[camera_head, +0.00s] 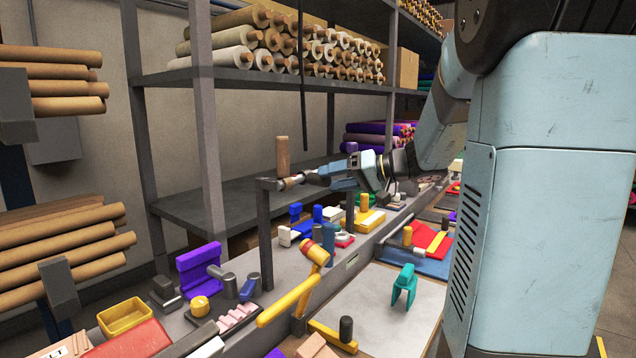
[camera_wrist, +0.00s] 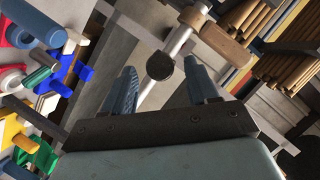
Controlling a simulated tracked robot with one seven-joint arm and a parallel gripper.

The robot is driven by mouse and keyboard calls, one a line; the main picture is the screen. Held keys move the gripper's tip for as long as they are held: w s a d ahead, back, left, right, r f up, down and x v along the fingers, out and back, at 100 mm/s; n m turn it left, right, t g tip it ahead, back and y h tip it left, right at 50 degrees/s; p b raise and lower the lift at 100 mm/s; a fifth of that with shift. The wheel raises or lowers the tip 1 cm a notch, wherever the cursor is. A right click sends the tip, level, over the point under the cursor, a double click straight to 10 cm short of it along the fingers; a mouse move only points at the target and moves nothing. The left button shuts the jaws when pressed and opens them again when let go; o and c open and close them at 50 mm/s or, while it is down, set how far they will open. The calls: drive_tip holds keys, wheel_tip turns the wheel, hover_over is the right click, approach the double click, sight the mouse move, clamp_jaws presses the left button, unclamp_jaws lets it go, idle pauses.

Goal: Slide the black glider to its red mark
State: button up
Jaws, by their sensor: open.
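My gripper (camera_head: 318,178) is open at the end of the outstretched arm, beside a dark upright post. In the wrist view its two blue fingers (camera_wrist: 160,88) stand apart. A round black knob (camera_wrist: 160,66), probably the black glider, shows between and beyond the fingertips, apart from both. It sits against a pale metal rod (camera_wrist: 180,40) that runs diagonally. A wooden handle-like piece (camera_wrist: 222,45) lies to the right of the rod; in the head view a wooden piece (camera_head: 283,155) stands upright near my fingertips. I cannot make out the red mark; the glider is not clear in the head view.
The dark post (camera_head: 265,235) rises from the bench in front of a dark shelf (camera_head: 230,198). Felt rolls (camera_head: 235,40) fill the upper shelf.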

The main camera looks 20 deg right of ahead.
sight(330, 179)
drive_tip(key=shift+x, duration=2)
clamp_jaws()
